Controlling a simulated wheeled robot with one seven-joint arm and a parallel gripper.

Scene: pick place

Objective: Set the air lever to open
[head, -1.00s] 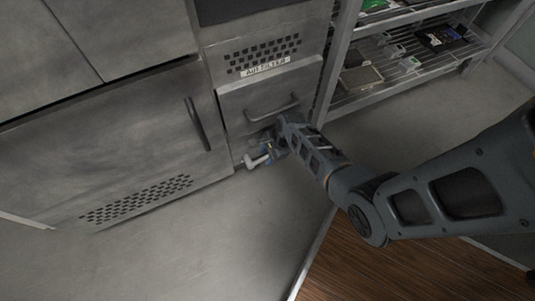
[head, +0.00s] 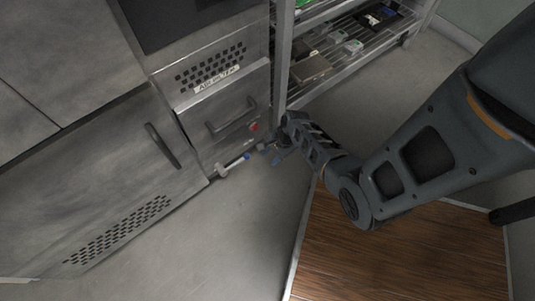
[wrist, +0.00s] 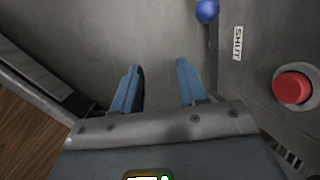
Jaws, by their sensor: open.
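The air lever appears low on the cabinet front, as a pale bar with a blue part (head: 245,157) in the head view. In the wrist view a blue ball knob (wrist: 207,10) is at the top edge, near a white label reading SHUT (wrist: 237,43); the rest of the lever is mostly out of frame. My gripper (wrist: 157,70) is open with nothing between its blue fingers. In the head view my gripper (head: 277,154) is low beside the cabinet, right of the lever and apart from it.
A red button (wrist: 293,86) is on the panel right of my fingers; it also shows in the head view (head: 253,127). A drawer handle (head: 232,118) is above the lever. A wire shelf rack (head: 345,55) stands to the right. The grey floor (head: 225,235) in front is clear.

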